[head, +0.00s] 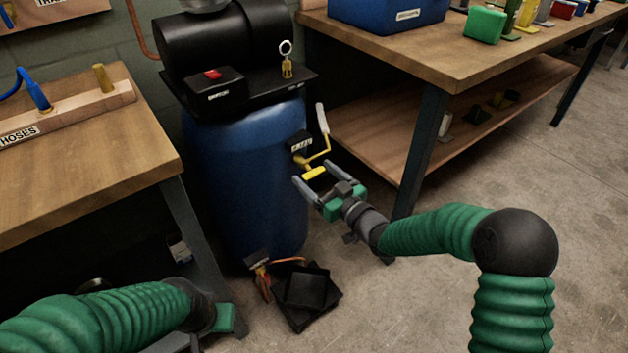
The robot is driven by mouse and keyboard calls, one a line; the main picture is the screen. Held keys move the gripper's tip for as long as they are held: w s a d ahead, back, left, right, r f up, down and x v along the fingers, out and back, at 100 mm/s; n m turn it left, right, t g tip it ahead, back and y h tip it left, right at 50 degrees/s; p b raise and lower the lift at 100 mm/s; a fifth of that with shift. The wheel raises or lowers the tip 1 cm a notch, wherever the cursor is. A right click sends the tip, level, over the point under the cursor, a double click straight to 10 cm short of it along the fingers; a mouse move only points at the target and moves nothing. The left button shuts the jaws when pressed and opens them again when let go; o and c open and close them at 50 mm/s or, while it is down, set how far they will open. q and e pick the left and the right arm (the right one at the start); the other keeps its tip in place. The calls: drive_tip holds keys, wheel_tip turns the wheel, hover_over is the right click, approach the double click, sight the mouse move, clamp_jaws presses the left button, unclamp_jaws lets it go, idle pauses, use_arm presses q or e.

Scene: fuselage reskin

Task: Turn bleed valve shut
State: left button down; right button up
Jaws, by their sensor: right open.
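A bleed valve with a yellow lever (315,173) and brass fittings sits on the right side of the blue compressor tank (235,170). A dark label plate (300,142) is just above it, its text too small to read surely. A brass pipe with a pale grip (322,118) rises beside it. My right gripper (312,173) is open, with its two fingers pointing at the tank. The yellow lever shows between the fingertips; I cannot tell if they touch it. My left gripper (222,318) is low at the left, its fingers not clearly visible.
A black box with a red switch (212,75) and a brass ring fitting (287,60) sit atop the compressor. Wooden benches stand left (90,180) and right (450,60). A black pedal-like object (308,290) with orange cord lies on the floor. Floor at right is clear.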

drive_tip(key=shift+w+a+r, duration=0.1)
drive_tip(key=shift+w+a, duration=0.25)
drive_tip(key=shift+w, duration=0.1)
drive_tip(key=c, duration=1.4)
drive_tip(key=shift+o, duration=0.2)
drive_tip(key=shift+r+m+p, duration=0.15)
drive_tip(key=shift+m+p, duration=0.55)
drive_tip(key=shift+p, duration=0.4)
drive_tip(key=m+p, duration=0.4)
drive_tip(key=shift+d+p, duration=0.1)
drive_tip(key=shift+p, duration=0.25)
drive_tip(key=m+p, duration=0.2)
drive_tip(key=m, duration=0.1)
drive_tip(key=m+p, duration=0.2)
drive_tip(key=m, duration=0.2)
drive_tip(key=shift+m+p, duration=0.3)
drive_tip(key=shift+p, duration=0.05)
drive_tip(key=shift+m+p, duration=0.35)
drive_tip(key=shift+m, duration=0.85)
drive_tip(key=shift+f+m, duration=0.25)
drive_tip(key=shift+m, duration=1.05)
